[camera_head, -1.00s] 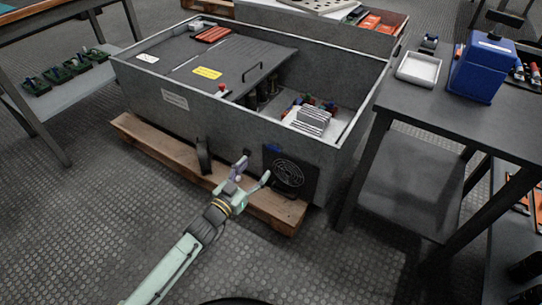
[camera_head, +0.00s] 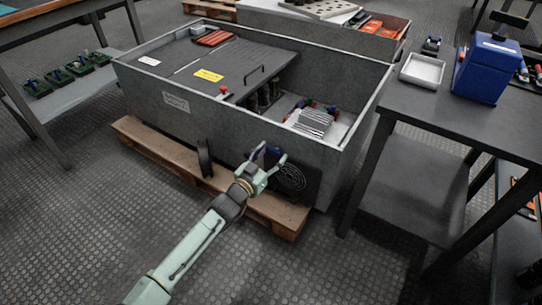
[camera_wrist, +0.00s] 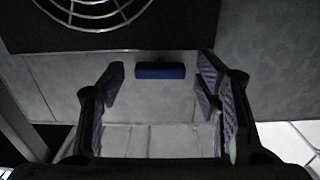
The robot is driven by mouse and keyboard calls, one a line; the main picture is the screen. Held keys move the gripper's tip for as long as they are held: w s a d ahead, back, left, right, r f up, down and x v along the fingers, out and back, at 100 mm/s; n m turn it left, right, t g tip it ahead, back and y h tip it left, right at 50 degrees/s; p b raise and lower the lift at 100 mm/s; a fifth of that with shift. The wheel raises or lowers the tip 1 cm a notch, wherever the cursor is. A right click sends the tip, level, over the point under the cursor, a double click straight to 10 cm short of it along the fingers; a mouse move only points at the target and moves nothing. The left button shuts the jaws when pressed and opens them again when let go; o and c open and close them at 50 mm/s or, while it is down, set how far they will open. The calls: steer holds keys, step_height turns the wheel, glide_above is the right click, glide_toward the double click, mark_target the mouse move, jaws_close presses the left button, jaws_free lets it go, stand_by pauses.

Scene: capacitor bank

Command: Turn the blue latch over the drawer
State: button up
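The blue latch (camera_wrist: 160,71) is a small dark-blue bar on the grey cabinet wall. In the head view the latch (camera_head: 273,150) sits just above the black fan panel (camera_head: 291,178), partly hidden by my fingers. The panel's round wire grille (camera_wrist: 98,10) shows at the top of the wrist view. My gripper (camera_head: 272,155) is open and empty in front of the cabinet's near wall. In the wrist view the latch appears between the fingers (camera_wrist: 161,84), lengthwise across the gap. The fingers seem short of the latch, with no contact visible. The drawer cannot be clearly told apart.
The open grey cabinet (camera_head: 150,88) stands on a wooden pallet (camera_head: 160,150). A grey table (camera_head: 450,110) stands close on the right. The floor in front is clear.

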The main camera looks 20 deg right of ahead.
steer(key=c, duration=1)
steer(key=shift+r+m+p, duration=0.1)
steer(key=shift+m+p, duration=0.2)
steer(key=shift+p, duration=0.1)
steer(key=shift+m+p, duration=0.75)
steer(key=shift+m, duration=0.25)
steer(key=m+p, duration=0.2)
steer(key=m, duration=0.9)
steer(key=shift+m, duration=2.1)
